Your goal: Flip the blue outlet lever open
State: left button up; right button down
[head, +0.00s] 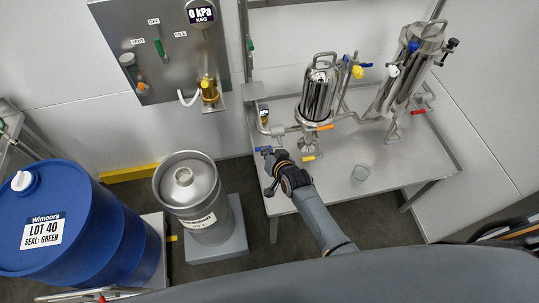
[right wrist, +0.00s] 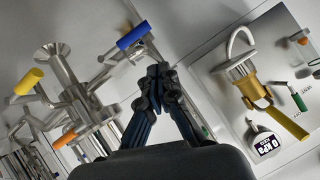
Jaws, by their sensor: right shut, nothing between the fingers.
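The blue outlet lever (head: 264,149) sits at the left end of the pipework, by the left edge of the steel table. In the right wrist view the blue lever (right wrist: 134,36) is up and left of my fingertips, on a steel pipe. My right gripper (head: 270,164) is beside the lever, just on its near side. In the right wrist view the gripper (right wrist: 158,72) is shut and empty, its fingertips close to the lever's pipe; I cannot tell whether they touch it. My left gripper is out of view.
Orange (head: 325,128) and yellow (head: 309,158) levers are right of the gripper, below the steel tank (head: 317,98). A steel keg (head: 185,185) and blue drum (head: 75,225) stand left. A wall panel (head: 170,60) is above the keg.

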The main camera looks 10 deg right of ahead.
jog(key=v, duration=0.3)
jog(key=a+v, duration=0.1)
jog(key=shift+s+d+r, duration=0.15)
jog(key=shift+s+r, duration=0.15)
jog(key=shift+s, duration=0.1)
jog(key=s+d+f+n+g+h, duration=0.1)
jog(key=s+d+f+g, duration=0.1)
jog(key=s+f, duration=0.7)
jog(key=s+d+f+n+g, duration=0.1)
jog(key=s+d+f+g, duration=0.15)
jog(key=s+f, duration=0.65)
jog(key=s+d+f+n+g, duration=0.1)
jog(key=s+d+f+g, duration=0.1)
jog(key=s, duration=0.7)
jog(key=s+d+f+g+h, duration=0.1)
jog(key=s+d+f+g, duration=0.1)
jog(key=s+f, duration=0.5)
jog(key=s+d+f+n+g, duration=0.1)
jog(key=s+d+f, duration=0.3)
jog(key=s, duration=0.6)
jog(key=shift+s+d+f+n+g+h, duration=0.35)
jog(key=shift+f+g, duration=0.1)
jog(key=shift+f, duration=0.25)
